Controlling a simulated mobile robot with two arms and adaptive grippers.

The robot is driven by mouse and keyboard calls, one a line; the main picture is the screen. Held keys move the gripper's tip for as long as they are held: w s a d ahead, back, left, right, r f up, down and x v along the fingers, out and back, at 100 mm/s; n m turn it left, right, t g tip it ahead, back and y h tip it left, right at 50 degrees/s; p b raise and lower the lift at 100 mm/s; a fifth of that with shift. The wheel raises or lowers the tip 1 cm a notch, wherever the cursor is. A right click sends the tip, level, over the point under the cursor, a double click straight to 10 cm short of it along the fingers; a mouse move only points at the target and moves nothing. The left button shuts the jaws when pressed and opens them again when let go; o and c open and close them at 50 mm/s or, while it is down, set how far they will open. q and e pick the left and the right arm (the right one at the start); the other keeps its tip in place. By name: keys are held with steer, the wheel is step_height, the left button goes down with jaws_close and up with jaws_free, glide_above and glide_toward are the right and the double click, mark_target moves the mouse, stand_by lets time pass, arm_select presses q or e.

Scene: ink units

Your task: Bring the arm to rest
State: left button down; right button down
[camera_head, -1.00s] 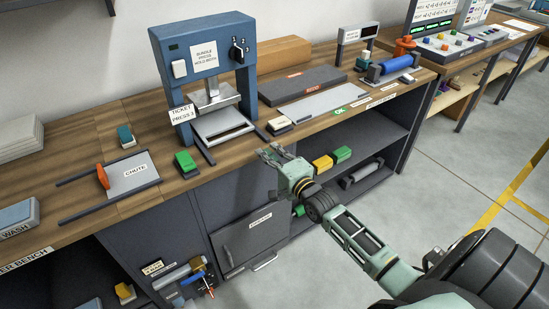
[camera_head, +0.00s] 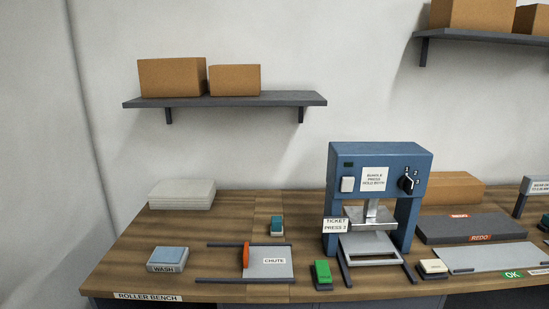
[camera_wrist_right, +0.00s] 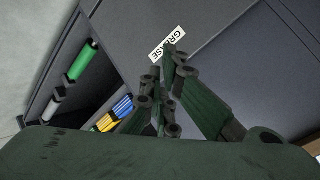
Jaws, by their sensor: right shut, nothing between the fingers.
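My right gripper (camera_wrist_right: 168,68) shows in the right wrist view, shut and empty. Its dark green fingers come together in front of a dark grey cabinet front (camera_wrist_right: 222,50) with a white label (camera_wrist_right: 168,43), apparently reading GREASE. Whether the fingers touch the cabinet cannot be told from this view. Neither arm shows in the head view, and my left gripper is in no view.
An open shelf bay at the left of the wrist view holds a green roller (camera_wrist_right: 82,60) and blue-and-yellow items (camera_wrist_right: 115,113). The head view shows the wooden bench (camera_head: 130,245) with a blue press (camera_head: 378,155), a chute plate (camera_head: 275,265) and a wall shelf (camera_head: 225,100).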

steer(key=s+a+f+n+g, duration=0.3)
steer(key=s+f, duration=0.6)
steer(key=s, duration=0.1)
steer(key=s+a+f+n+g, duration=0.3)
steer(key=s+f+n, duration=0.1)
steer(key=s+f, duration=0.5)
steer(key=s+a+f+n+g, duration=0.2)
steer(key=s+n, duration=0.1)
steer(key=s, duration=0.7)
steer(key=s+a+f+n+g, duration=0.2)
steer(key=s+a+f+n, duration=0.1)
steer(key=s, duration=0.7)
steer(key=shift+s+f+y, duration=0.15)
steer(key=shift+s+y, duration=0.1)
steer(key=shift+y, duration=0.05)
